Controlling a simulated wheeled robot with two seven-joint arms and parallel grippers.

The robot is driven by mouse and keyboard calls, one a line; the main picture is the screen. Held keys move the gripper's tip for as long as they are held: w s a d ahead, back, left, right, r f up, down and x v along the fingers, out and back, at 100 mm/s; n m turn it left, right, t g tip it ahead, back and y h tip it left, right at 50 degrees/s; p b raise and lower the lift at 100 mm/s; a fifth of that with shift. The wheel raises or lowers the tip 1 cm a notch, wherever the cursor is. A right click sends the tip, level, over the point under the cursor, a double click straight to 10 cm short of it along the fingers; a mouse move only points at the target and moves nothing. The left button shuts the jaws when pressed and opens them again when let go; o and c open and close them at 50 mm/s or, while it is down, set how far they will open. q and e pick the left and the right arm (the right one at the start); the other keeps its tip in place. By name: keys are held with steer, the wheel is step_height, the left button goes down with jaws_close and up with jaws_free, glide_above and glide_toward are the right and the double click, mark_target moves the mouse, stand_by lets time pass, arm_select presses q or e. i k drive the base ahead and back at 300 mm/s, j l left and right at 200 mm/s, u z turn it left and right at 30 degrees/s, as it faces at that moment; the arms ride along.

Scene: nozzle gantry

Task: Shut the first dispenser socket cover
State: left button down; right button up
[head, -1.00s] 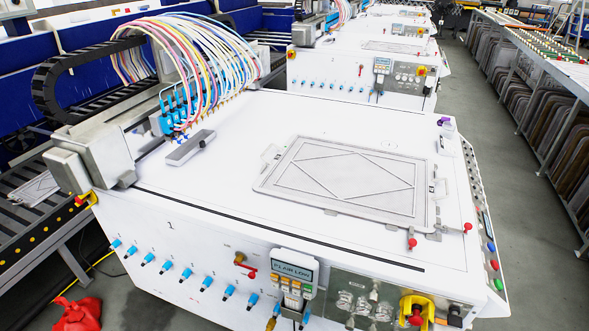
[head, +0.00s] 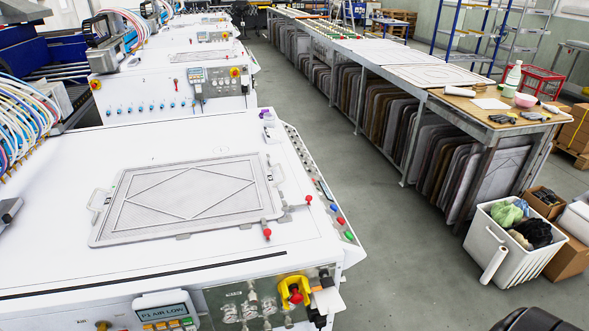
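The near white machine (head: 250,135) fills the left of the head view. Its front panel shows a display reading "P1 AIR LOW" (head: 160,311), a clear-covered section with fittings (head: 240,306), a yellow housing with a red knob (head: 295,291), and a dark socket-like fitting (head: 318,318) beside it, cut by the bottom edge. I cannot make out which part is the first dispenser socket cover, nor whether any cover is open. Neither of my grippers is in view.
A grey framed plate (head: 185,198) lies on the machine top. A grey aisle floor (head: 375,225) is open to the right. A long rack table (head: 445,100) lines the aisle. A white bin (head: 515,242) and boxes stand at right.

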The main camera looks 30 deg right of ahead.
mark_target(329, 301)
steer(key=z, duration=1.25)
